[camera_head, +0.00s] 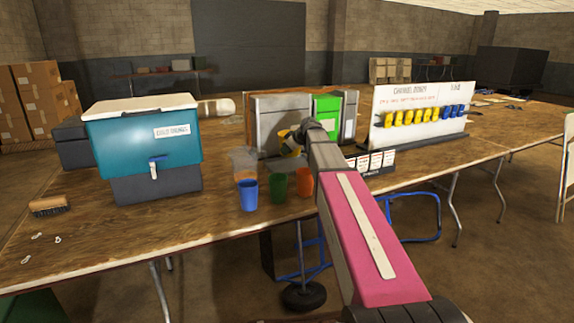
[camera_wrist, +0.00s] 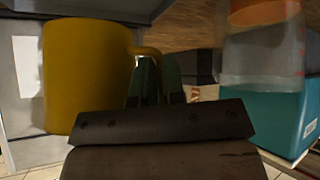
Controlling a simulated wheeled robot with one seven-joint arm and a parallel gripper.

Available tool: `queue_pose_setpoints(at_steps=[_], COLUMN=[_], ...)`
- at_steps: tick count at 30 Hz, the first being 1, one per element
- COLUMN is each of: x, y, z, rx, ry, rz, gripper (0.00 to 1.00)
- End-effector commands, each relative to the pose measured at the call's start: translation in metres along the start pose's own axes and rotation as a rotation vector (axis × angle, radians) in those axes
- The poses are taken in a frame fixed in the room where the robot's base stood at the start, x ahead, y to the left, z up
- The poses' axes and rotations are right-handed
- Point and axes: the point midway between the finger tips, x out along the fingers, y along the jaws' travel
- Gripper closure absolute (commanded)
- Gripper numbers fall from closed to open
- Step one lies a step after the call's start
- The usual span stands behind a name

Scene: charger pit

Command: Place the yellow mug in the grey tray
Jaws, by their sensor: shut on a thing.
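The yellow mug (camera_head: 289,143) is at the end of my arm in the head view, above the table, partly hidden by my gripper (camera_head: 302,137). In the wrist view the yellow mug (camera_wrist: 85,75) fills the left side, and its handle reaches the dark fingers of my gripper (camera_wrist: 157,72). My gripper is shut on the mug at its handle. A grey box-like thing with upright panels (camera_head: 265,120) stands just behind the mug. I cannot tell whether it is the grey tray; no other grey tray shows clearly.
A teal cooler (camera_head: 140,140) stands at left. Blue (camera_head: 249,195), green (camera_head: 278,188) and orange (camera_head: 304,182) cups stand near the front edge, by a clear container (camera_head: 243,162). A white board (camera_head: 420,112) with several yellow and blue cups stands at right. A brush (camera_head: 49,206) lies far left.

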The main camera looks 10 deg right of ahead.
Motion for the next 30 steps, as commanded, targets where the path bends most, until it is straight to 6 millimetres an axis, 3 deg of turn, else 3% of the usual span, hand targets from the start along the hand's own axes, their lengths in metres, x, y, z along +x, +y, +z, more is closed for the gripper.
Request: queue_pose_setpoints(at_steps=[16, 29, 30], x=[0.041, 0.046, 0.046], y=[-0.006, -0.007, -0.007], z=[0.041, 0.046, 0.046], rx=[0.001, 0.000, 0.001], ry=[-0.001, 0.000, 0.000], rz=[0.000, 0.001, 0.001], gripper=[1.00, 1.00, 0.83])
